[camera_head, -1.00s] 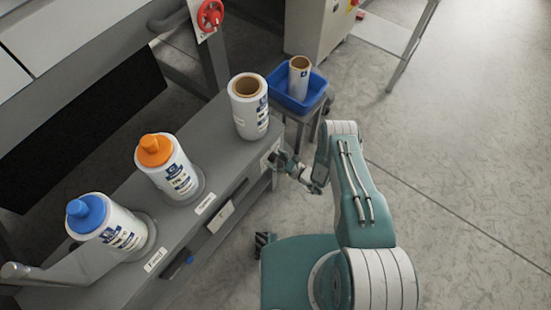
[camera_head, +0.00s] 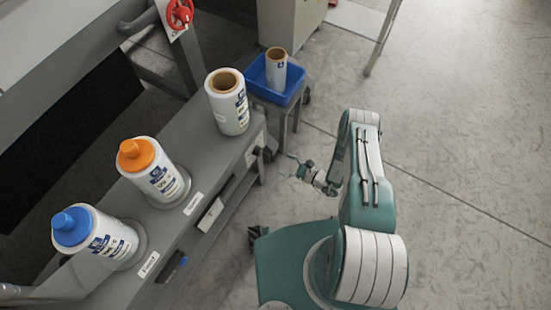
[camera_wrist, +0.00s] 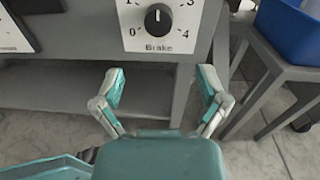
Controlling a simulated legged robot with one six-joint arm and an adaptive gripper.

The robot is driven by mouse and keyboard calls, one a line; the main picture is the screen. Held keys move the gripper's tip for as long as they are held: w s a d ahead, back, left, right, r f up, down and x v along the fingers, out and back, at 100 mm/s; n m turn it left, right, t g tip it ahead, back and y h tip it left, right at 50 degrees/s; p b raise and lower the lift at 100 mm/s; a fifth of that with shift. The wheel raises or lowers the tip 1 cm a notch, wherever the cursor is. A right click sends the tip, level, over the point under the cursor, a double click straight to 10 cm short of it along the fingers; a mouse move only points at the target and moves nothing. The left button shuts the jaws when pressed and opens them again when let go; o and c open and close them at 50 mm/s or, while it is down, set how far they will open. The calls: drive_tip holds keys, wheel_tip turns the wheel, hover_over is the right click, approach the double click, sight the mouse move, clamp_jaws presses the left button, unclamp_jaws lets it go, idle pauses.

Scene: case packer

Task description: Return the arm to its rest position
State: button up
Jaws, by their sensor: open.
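My gripper (camera_head: 291,167) is open and empty in the head view. It hangs over the floor, to the right of the grey machine bench (camera_head: 206,150), apart from it. My teal and white arm is folded over my base at the lower right. In the wrist view, my gripper (camera_wrist: 161,88) shows two spread fingers with nothing between them. A black Brake knob (camera_wrist: 158,19) on a white dial plate is ahead of the fingers, on the bench's side.
On the bench stand a white roll (camera_head: 228,103), an orange-capped roll (camera_head: 158,178) and a blue-capped roll (camera_head: 105,240). A blue bin (camera_head: 263,82) with a smaller roll (camera_head: 276,68) sits on a stand. The floor (camera_head: 450,130) at right is clear.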

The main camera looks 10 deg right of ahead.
drive_tip(key=shift+s+d, duration=0.3)
drive_tip(key=shift+d, duration=0.05)
drive_tip(key=shift+w+r, duration=0.1)
drive_tip(key=w+a+r+n+g+y, duration=0.1)
drive_tip(key=w+r+n+g, duration=0.25)
drive_tip(key=r, duration=0.55)
drive_tip(key=w+a+r+n+g+y, duration=0.15)
drive_tip(key=r+n+g, duration=0.3)
drive_tip(key=r, duration=0.45)
wheel_tip(320, 180, up, 16)
drive_tip(key=s+n+g+h, duration=0.2)
drive_tip(key=n+g+h, duration=0.2)
drive_tip(key=n, duration=0.2)
drive_tip(key=s+d+r+n+t+h, duration=0.3)
drive_tip(key=s+r+n+h, duration=0.2)
drive_tip(key=s+r, duration=0.6)
drive_tip(key=s+d+r+n+t+h, duration=0.3)
drive_tip(key=s+r+h, duration=0.5)
drive_tip(key=s+r, duration=0.3)
wheel_tip(320, 180, up, 2)
drive_tip(key=shift+d+n+t, duration=0.4)
drive_tip(key=shift+n+t, duration=0.3)
drive_tip(key=shift+n, duration=0.4)
drive_tip(key=shift+w, duration=0.1)
